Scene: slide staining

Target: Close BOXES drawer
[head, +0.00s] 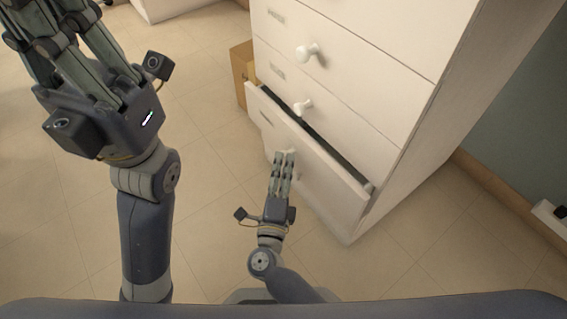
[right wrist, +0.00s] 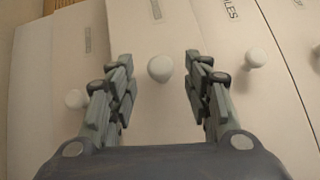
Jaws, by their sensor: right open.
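A white cabinet (head: 345,65) stands at the upper right of the head view. One low drawer (head: 325,172) is pulled out, with a dark gap behind its front. Its label is too small to read. My right gripper (head: 284,156) is at this drawer's front, its fingers partly covering the knob there. In the right wrist view, my right gripper (right wrist: 158,75) is open. A round white knob (right wrist: 160,68) shows between its spread fingers, with neither finger visibly touching it. My left gripper (head: 75,45) is raised at the upper left, its fingertips cut off by the frame.
Closed drawers with white knobs (head: 303,107) lie above the open one. A drawer labelled FILES (right wrist: 232,12) shows in the wrist view. A cardboard box (head: 240,68) stands beside the cabinet. The tiled floor (head: 215,150) left of it is clear.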

